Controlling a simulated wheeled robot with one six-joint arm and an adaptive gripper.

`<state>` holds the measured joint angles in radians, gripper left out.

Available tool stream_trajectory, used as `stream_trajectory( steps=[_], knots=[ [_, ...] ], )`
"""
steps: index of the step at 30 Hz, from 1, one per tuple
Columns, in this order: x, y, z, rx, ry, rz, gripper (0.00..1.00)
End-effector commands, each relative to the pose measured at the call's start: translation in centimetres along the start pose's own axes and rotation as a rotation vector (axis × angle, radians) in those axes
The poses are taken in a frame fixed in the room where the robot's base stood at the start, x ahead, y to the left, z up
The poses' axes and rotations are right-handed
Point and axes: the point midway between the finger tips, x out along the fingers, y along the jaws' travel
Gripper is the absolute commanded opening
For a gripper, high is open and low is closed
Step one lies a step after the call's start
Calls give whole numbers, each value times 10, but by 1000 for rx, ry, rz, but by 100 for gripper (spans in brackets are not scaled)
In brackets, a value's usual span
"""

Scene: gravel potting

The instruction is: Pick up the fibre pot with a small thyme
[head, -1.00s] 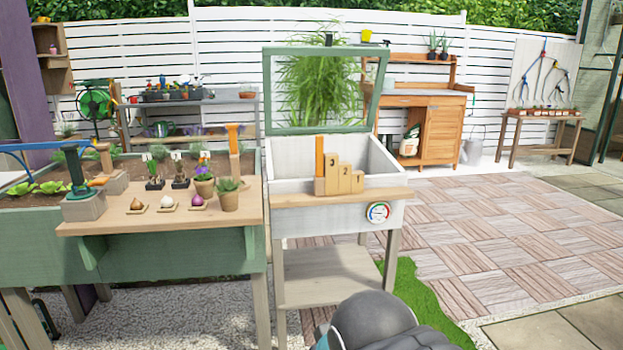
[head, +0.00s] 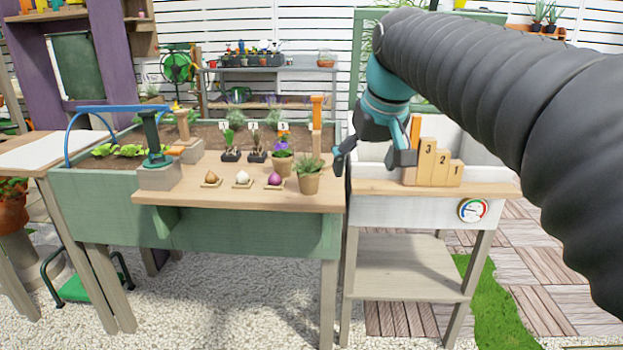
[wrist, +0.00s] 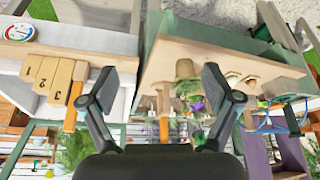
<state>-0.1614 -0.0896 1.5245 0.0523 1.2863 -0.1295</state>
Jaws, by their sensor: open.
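The fibre pot with a small thyme (head: 309,184) is a tan-brown pot with a grey-green tuft. It stands upright at the front right corner of the wooden shelf (head: 240,195) on the green planter. In the wrist view the scene is upside down, and the pot (wrist: 184,68) shows between my fingers, nearer the right one. My gripper (head: 372,158) is open and empty, to the right of the pot and apart from it, above the edge of the white cold frame. Its two spread fingers also show in the wrist view (wrist: 158,82).
An orange-topped post (head: 317,125) rises behind the pot. Numbered wooden steps (head: 432,165) stand on the cold frame's ledge (head: 390,187).

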Motion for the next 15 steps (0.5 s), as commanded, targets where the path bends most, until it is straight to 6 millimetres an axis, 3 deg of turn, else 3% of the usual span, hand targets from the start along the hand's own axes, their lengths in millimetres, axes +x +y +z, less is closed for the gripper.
stream_trajectory(
  steps=[1, 6, 10, 15],
  knots=[
    [3, -7, -24, -26, -6, -12, 89],
    [9, -27, -81, -97, -20, -43, 89],
    [15, -40, -108, -136, -27, -61, 89],
    [20, -50, -124, -164, -31, -73, 89]
  ],
)
